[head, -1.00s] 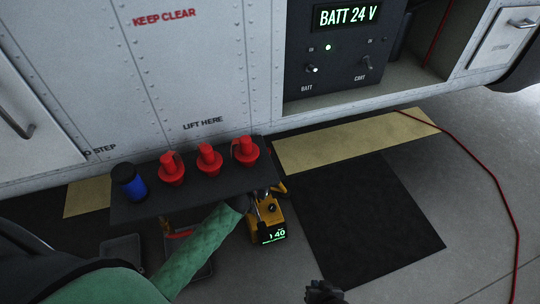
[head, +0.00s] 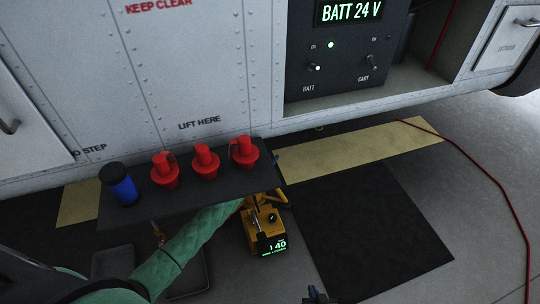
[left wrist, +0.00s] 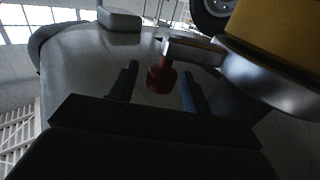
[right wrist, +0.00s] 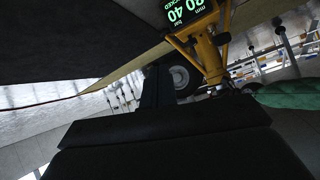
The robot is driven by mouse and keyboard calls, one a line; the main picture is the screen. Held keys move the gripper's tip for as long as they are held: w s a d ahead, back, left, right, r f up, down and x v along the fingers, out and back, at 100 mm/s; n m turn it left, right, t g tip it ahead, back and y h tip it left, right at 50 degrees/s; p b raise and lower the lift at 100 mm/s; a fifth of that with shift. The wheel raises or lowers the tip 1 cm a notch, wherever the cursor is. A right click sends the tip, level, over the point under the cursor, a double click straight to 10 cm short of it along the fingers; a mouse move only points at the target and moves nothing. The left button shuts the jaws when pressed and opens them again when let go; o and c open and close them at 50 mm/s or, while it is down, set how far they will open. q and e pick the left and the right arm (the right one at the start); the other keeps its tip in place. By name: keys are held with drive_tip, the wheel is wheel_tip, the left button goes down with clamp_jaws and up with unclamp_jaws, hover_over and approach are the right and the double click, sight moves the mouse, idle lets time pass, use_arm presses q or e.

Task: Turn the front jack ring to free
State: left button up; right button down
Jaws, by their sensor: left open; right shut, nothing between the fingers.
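The yellow jack (head: 263,220) stands on the floor past the dark shelf's right end, its lit display (head: 270,246) facing up. In the left wrist view a silver ring (left wrist: 275,88) goes around a yellow cylinder (left wrist: 285,35). A silver arm (left wrist: 192,50) on it carries a red knob (left wrist: 160,78). My left gripper (left wrist: 160,82) is open, its fingers on either side of the knob; contact cannot be told. In the head view the shelf and jack hide it. My right gripper (head: 316,292) is shut and empty at the bottom edge. Its wrist view shows the jack's display (right wrist: 188,10), reading 40 and partly "CKED".
Three red plugs (head: 205,160) and a blue cylinder (head: 122,184) stand on the dark shelf (head: 165,206) above my left forearm. The helicopter's white side (head: 215,60) rises behind. A red cable (head: 490,180) lies at right. The black mat (head: 365,225) is clear.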

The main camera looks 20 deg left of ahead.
use_arm(q)
drive_tip(key=shift+x, duration=0.9)
use_arm(e)
drive_tip(key=shift+w+a+r+t, duration=0.1)
drive_tip(key=shift+w+r+t, duration=0.2)
drive_tip(key=shift+w+r, duration=0.45)
drive_tip(key=shift+s+r, duration=0.1)
drive_tip(key=shift+s, duration=0.05)
use_arm(q)
clamp_jaws()
